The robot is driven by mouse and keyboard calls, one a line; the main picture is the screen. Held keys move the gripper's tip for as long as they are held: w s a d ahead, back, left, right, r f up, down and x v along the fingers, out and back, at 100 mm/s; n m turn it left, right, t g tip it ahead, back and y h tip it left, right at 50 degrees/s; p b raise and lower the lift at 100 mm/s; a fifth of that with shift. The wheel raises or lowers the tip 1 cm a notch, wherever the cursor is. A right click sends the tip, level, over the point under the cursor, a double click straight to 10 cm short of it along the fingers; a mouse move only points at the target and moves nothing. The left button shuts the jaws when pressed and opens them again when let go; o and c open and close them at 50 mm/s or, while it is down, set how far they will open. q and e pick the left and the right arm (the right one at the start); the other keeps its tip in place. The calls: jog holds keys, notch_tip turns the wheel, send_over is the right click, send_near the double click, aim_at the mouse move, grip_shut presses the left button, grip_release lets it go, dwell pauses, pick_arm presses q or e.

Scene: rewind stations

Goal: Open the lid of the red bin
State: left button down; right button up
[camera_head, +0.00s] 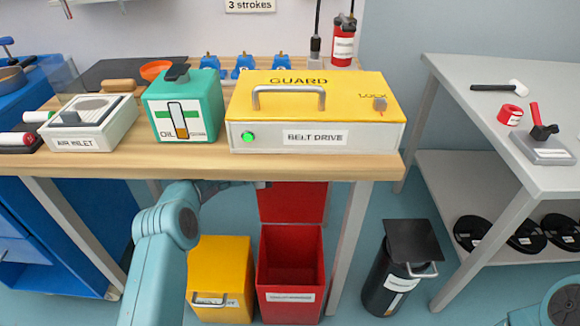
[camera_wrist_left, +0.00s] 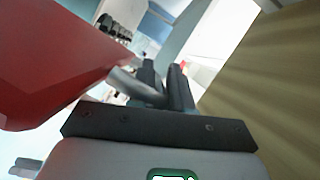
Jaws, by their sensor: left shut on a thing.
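The red bin (camera_head: 263,277) stands on the floor under the workbench with its inside showing. Its red lid (camera_head: 291,203) is raised and stands about upright at the back of the bin; its top edge is hidden by the bench. In the left wrist view the lid (camera_wrist_left: 55,62) fills the left side. My left gripper (camera_head: 262,185) is by the lid's upper left, just under the bench edge. In the left wrist view its fingers (camera_wrist_left: 168,85) are shut on the lid's grey handle (camera_wrist_left: 135,87). My right gripper is not in view.
A yellow bin (camera_head: 221,265) stands beside the red bin on its left, and a black bin (camera_head: 385,285) to its right. The bench top (camera_head: 120,165) overhangs the lid and my gripper. A bench leg (camera_head: 350,235) stands just right of the red bin.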

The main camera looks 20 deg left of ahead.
pick_arm(q)
jog(key=shift+s+d+f, duration=0.1)
jog(key=shift+s+f, duration=0.05)
jog(key=shift+f, duration=0.25)
jog(key=c, duration=1.4)
grip_release()
jog(key=shift+r, duration=0.1)
